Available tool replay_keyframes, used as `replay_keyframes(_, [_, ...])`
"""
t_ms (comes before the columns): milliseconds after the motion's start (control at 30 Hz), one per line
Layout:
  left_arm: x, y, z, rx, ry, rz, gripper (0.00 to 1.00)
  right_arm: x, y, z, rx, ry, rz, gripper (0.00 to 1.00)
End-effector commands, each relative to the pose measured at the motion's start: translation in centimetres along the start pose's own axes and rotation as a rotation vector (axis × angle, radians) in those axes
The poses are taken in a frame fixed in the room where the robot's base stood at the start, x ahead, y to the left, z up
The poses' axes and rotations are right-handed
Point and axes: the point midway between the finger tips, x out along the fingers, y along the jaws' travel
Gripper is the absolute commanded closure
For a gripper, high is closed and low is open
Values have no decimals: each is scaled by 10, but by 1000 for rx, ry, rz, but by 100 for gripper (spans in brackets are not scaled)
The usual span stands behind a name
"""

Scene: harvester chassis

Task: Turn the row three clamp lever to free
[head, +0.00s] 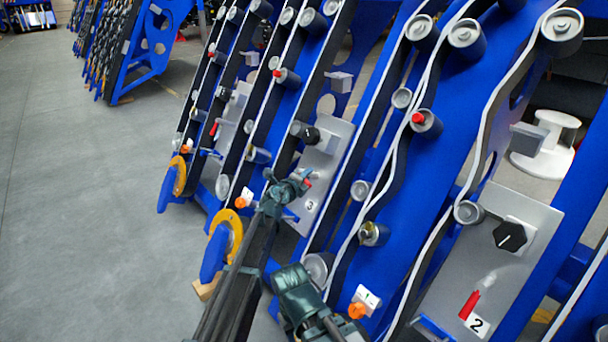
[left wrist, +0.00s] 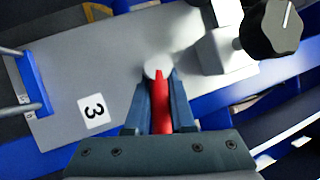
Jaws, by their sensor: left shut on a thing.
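The row three clamp lever (left wrist: 161,105) is red and sits on a round pale pivot (left wrist: 153,67) on a grey plate (left wrist: 55,72) labelled 3 (left wrist: 94,107). My left gripper (left wrist: 160,88) is shut on the lever, with one finger on each side of it. In the head view my left gripper (head: 299,181) is at the lower part of the row three plate (head: 334,137), beside its label (head: 310,204). Only a bit of red (head: 308,183) shows there; the gripper hides most of the lever.
A black knob (left wrist: 273,28) stands on the row three plate near the lever. To the right, the row two plate (head: 529,213) carries its own red lever (head: 469,304) and black knob (head: 509,236). Blue frames with rollers surround the plates. The grey floor at left is clear.

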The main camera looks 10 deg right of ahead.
Motion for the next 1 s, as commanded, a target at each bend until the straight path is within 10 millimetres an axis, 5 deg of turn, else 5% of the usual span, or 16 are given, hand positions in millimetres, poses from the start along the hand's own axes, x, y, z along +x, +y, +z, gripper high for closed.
replay_keyframes(467, [0, 0, 1, -10, -2, 4, 100, -1, 0, 0, 0, 0, 0, 50])
replay_keyframes(500, [0, 0, 1, -10, -2, 4, 73, -1, 0, 0, 0, 0, 0, 50])
replay_keyframes(633, [0, 0, 0, -9, -2, 4, 49, -1, 0, 0, 0, 0, 0, 50])
replay_keyframes(1000, [-6, 0, 0, -9, -1, 4, 48, -2, 0, 0, 0, 0, 0, 50])
